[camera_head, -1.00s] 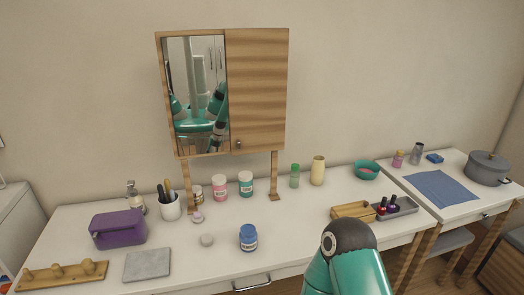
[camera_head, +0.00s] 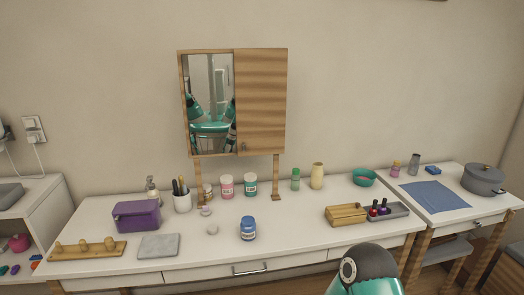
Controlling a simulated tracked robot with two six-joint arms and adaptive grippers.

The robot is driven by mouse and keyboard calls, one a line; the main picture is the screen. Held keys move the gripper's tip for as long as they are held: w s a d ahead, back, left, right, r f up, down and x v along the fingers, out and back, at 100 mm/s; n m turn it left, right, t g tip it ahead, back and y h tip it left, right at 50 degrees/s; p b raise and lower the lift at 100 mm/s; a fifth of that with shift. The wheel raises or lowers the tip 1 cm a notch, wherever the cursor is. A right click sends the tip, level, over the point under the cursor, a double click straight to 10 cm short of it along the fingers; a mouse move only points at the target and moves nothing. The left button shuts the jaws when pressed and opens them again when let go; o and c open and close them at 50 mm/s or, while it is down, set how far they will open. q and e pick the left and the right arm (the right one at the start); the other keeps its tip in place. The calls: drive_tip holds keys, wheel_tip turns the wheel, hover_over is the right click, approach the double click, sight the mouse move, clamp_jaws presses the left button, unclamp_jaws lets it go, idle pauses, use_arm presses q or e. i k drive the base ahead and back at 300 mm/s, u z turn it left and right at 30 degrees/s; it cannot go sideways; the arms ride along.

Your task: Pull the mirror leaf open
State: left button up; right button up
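The mirror leaf (camera_head: 209,100) is the left, reflective part of a wooden cabinet on two posts at the back of the table. It looks shut beside the plain wooden panel (camera_head: 260,100). A small knob (camera_head: 242,147) sits low on the wooden panel near the seam. The mirror shows a reflection of my teal arms. One teal arm joint of mine shows at the bottom right, apart from the cabinet. Neither of my grippers shows directly in view.
Bottles and jars stand below the cabinet, including a pink jar (camera_head: 227,187), a teal-labelled jar (camera_head: 250,185) and a blue jar (camera_head: 248,228). A purple box (camera_head: 136,216) and a pen cup (camera_head: 182,201) stand left. A wooden tray (camera_head: 346,215) lies right.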

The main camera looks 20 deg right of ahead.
sight(260, 74)
drive_tip(key=u, duration=0.15)
drive_tip(key=i, duration=0.9)
drive_tip(key=z, duration=0.05)
